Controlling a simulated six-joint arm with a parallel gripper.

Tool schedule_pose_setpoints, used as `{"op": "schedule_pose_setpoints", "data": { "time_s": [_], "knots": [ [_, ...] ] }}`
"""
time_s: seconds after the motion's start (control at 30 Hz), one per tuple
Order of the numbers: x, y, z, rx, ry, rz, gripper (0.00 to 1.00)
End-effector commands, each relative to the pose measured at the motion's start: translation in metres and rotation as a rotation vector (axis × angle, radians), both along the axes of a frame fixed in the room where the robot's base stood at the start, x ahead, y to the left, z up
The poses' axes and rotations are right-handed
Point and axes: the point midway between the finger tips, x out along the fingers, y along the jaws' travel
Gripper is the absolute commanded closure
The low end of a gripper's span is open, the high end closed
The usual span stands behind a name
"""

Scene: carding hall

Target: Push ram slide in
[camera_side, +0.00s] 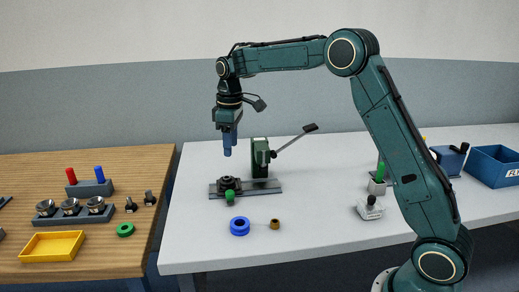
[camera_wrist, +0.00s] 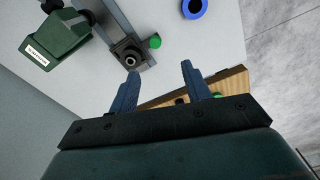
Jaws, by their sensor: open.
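A dark green press-like unit (camera_side: 260,158) with a black-tipped lever (camera_side: 296,138) stands on a grey rail base (camera_side: 262,186) on the white table. A dark block with a round bore (camera_side: 229,184) sits at the rail's left end, with a green knob (camera_side: 230,196) in front. I cannot tell which part is the ram slide. In the wrist view, the green unit (camera_wrist: 55,42) is at upper left and the bored block (camera_wrist: 128,52) lies just beyond my left finger. My gripper (camera_side: 229,146) is open and empty, pointing down above the block; it also shows in the wrist view (camera_wrist: 160,72).
A blue ring (camera_side: 239,226) and a small brass ring (camera_side: 275,224) lie in front of the rail. A wooden table (camera_side: 90,170) with a yellow tray (camera_side: 53,246) stands at left. Blue bins (camera_side: 495,166) stand at far right.

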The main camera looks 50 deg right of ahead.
Motion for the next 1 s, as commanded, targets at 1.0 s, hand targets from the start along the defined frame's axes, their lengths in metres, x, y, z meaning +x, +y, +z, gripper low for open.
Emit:
{"op": "schedule_pose_setpoints", "data": {
  "time_s": [1.0],
  "knots": [
    [0.023,-0.009,-0.069,0.005,0.043,0.043,0.52]
  ]
}}
